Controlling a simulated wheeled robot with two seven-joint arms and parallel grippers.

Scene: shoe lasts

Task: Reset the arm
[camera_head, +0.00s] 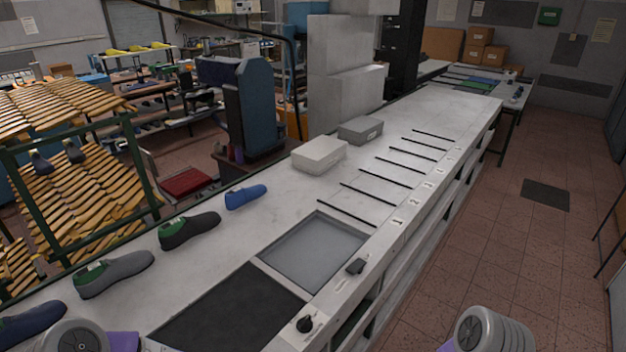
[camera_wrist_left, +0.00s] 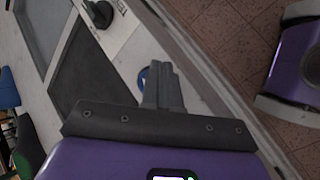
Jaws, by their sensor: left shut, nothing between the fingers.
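My left gripper (camera_wrist_left: 163,88) shows in the left wrist view with its grey fingers together and nothing between them. It is over the front part of the white bench (camera_wrist_left: 125,45), beside a dark mat (camera_wrist_left: 90,65). In the head view only a grey and purple part of my left arm shows at the bottom left; its fingers are out of the picture. A part of my right arm shows at the bottom right, and its gripper is out of view.
Several shoe lasts, including a blue one (camera_head: 246,196) and a dark one (camera_head: 189,230), line the bench's left edge. A recessed grey tray (camera_head: 313,250), black mat (camera_head: 232,312), black knob (camera_head: 305,324) and two boxes (camera_head: 319,154) (camera_head: 360,130) are on it. The right floor is mostly clear.

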